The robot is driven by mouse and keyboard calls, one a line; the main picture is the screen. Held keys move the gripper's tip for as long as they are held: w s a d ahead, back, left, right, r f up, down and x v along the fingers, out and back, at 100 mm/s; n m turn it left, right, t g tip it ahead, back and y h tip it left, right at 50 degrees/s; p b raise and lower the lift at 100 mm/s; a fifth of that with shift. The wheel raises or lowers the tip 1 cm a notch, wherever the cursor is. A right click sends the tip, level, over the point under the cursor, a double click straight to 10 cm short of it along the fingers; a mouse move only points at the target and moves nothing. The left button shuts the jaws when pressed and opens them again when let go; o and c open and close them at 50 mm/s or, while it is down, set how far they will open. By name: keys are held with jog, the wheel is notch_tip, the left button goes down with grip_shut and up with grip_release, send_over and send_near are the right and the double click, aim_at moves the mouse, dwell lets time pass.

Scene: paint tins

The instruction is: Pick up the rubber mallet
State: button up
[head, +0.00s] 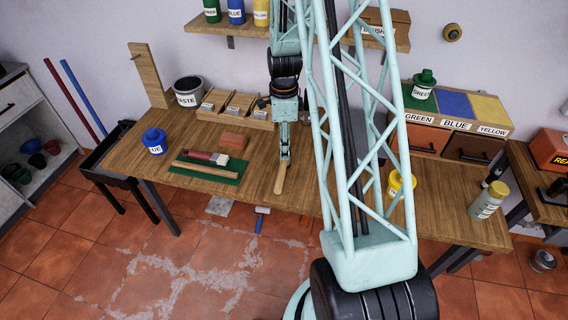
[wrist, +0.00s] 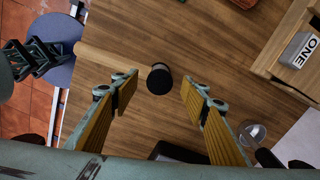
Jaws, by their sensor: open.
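The rubber mallet lies on the wooden table. In the head view its pale wooden handle (head: 280,178) points toward the front edge, and its head is hidden behind my gripper (head: 285,155). In the wrist view the handle (wrist: 110,60) runs from the upper left to the black mallet head (wrist: 160,79). My gripper (wrist: 158,88) is open and empty, with one finger on each side of the black head in that view. I see no contact between the fingers and the mallet, and I cannot tell the height gap.
A brick (head: 233,140) and a green mat (head: 235,178) with a brush lie left of my gripper. A compartmented wooden tray (head: 262,125) stands behind it. Bare table (head: 315,180) shows just right of the handle.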

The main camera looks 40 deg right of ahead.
jog(key=shift+f, duration=1.1)
jog(key=c, duration=1)
